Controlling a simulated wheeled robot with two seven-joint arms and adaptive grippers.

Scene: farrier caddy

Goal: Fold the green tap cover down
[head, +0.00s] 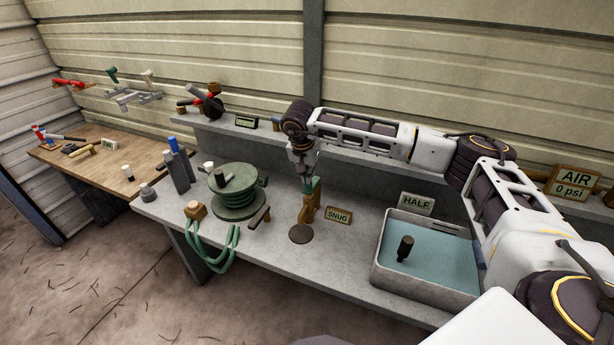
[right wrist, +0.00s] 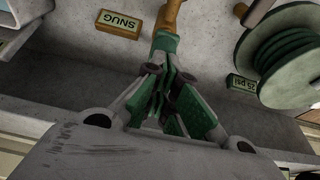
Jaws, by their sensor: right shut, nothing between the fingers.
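A brass tap (head: 307,212) stands upright on the grey bench, with a narrow green part at its top that looks like the green tap cover (head: 317,186). In the right wrist view the green cover (right wrist: 164,42) shows at the end of the brass tap (right wrist: 168,14), just beyond my fingertips. My right gripper (head: 308,176) points down at the top of the tap; its fingers (right wrist: 170,68) are shut with nothing between them. I cannot tell whether they touch the cover. The gripper partly hides the cover in the head view. My left gripper is not in view.
A SNUG sign (head: 338,216) stands right of the tap and a round dark disc (head: 301,234) lies in front. A green hose reel (head: 237,205) is to the left. A water trough (head: 383,281) with a HALF sign (head: 417,203) is to the right, near my right arm.

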